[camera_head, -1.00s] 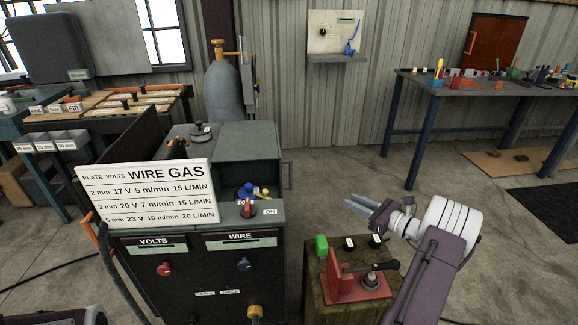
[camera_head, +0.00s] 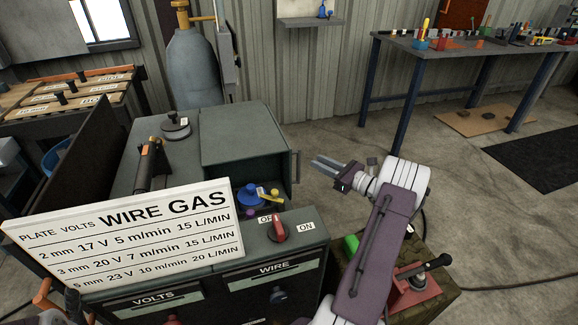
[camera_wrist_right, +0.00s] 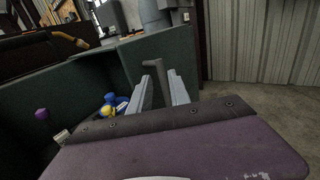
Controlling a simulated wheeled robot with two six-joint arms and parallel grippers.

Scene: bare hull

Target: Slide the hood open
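The hood (camera_head: 240,132) is a dark green box cover on the right part of the welding machine's top, with an opening at its front. A grey bar handle (camera_head: 296,166) stands at its right side, and it also shows in the right wrist view (camera_wrist_right: 161,63). My right gripper (camera_head: 316,162) is just right of the handle, its fingers pointing left toward it. In the wrist view its two fingers (camera_wrist_right: 160,88) are apart, with the handle ahead between their tips; I cannot tell whether they touch it.
The welding machine's front carries a white settings sign (camera_head: 125,235) and a red switch (camera_head: 278,230). Blue and yellow items (camera_head: 255,196) sit in the bay before the hood. A gas cylinder (camera_head: 195,65) stands behind. A red clamp device (camera_head: 412,292) is under my right arm. Floor on the right is open.

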